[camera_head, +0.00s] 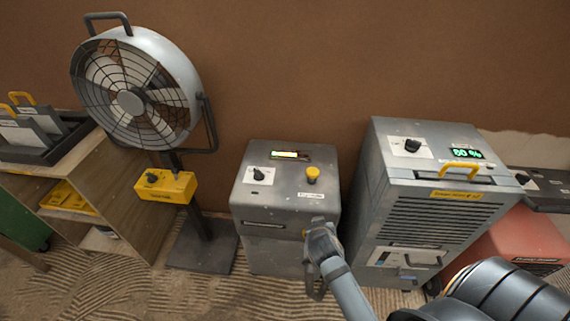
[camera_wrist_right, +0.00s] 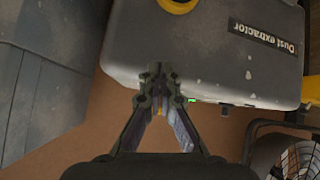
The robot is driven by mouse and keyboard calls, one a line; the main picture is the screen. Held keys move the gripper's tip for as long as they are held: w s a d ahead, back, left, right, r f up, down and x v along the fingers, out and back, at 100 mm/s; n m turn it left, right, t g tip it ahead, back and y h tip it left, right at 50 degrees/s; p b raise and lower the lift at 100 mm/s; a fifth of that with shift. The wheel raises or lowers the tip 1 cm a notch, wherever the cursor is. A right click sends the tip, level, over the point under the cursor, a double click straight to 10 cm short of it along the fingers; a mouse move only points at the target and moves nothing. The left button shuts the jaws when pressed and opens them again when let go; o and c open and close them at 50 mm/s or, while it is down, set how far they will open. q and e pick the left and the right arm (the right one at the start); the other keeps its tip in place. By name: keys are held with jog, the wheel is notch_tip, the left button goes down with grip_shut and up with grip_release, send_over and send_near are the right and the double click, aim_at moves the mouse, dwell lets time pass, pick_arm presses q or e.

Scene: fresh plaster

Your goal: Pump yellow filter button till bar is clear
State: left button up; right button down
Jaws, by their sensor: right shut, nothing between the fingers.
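The grey dust extractor (camera_head: 285,210) stands in the middle of the head view. Its round yellow button (camera_head: 313,174) is on the sloping top, right of centre.
A large fan (camera_head: 135,95) with a yellow control box (camera_head: 165,187) stands to the left. A wooden shelf (camera_head: 125,185) is further left. The floor is ridged.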

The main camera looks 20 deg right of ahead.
pick_arm(q)
jog(key=shift+s+a+f, duration=0.1)
jog(key=shift+s+f, duration=0.1)
jog(key=shift+f, duration=0.1)
pick_arm(e)
jog(key=w+r+m+t+h, duration=0.3)
jog(key=w+r, duration=0.3)
jog(key=r, duration=0.7)
jog(key=shift+d+r+t, duration=0.2)
jog(key=shift+d+t, duration=0.25)
jog(key=shift+t, duration=0.35)
send_over(313, 175)
notch_tip(313, 175, down, 2)
jog(key=shift+f+p, duration=0.1)
jog(key=shift+p, duration=0.35)
notch_tip(313, 175, down, 3)
jog(key=shift+s, duration=0.1)
pick_arm(q)
jog(key=shift+w+r, duration=0.1)
jog(key=shift+r, duration=0.3)
pick_arm(e)
jog(key=shift+a+f, duration=0.1)
jog(key=shift+f, duration=0.55)
